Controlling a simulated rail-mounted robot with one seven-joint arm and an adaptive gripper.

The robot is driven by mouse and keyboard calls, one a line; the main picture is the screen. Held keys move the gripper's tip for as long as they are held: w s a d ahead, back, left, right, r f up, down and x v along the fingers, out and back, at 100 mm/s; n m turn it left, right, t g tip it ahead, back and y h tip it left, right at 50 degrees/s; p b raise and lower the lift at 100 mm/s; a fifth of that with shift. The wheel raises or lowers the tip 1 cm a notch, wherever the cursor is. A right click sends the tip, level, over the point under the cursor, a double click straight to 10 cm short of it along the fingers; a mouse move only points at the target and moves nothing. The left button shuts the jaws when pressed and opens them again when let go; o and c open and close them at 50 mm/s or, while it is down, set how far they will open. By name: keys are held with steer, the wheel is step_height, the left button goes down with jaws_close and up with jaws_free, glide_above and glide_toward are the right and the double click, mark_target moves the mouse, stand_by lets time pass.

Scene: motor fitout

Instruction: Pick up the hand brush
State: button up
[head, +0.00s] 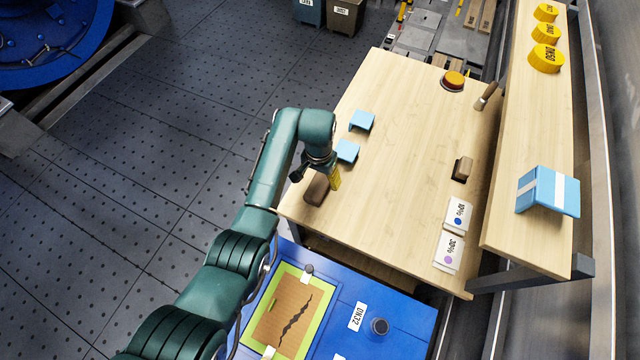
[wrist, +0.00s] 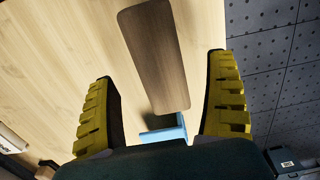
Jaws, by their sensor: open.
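A long brown wooden piece with rounded ends, which looks like the hand brush (head: 317,189), lies at the near left edge of the wooden table. In the wrist view the brush (wrist: 157,50) runs lengthwise between my fingers, with its far end beyond the tips. Bristles cannot be made out. My gripper (head: 331,181) is open just above and beside the brush in the head view. In the wrist view its yellow ridged fingers (wrist: 162,75) stand apart on either side, with visible gaps to the brush.
Two light-blue brackets (head: 347,151) (head: 361,121) stand along the table's left edge. A smaller brown block (head: 463,168), white cards (head: 459,214) and a red-orange button (head: 453,80) are farther right. The table's middle (head: 405,150) is clear. A raised shelf (head: 520,150) bounds the right.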

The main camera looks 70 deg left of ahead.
mark_target(320, 181)
steer(key=f, duration=0.1)
steer(key=f+b, duration=0.1)
steer(key=f, duration=0.3)
steer(key=shift+w+a+f, duration=0.15)
steer(key=shift+w, duration=0.1)
steer(key=c, duration=1.3)
step_height(320, 181, up, 10)
steer(key=shift+r+p, duration=0.1)
steer(key=shift+p, duration=0.9)
steer(key=shift+c, duration=0.2)
steer(key=o, duration=0.5)
steer(key=shift+a, duration=0.1)
steer(key=c, duration=0.3)
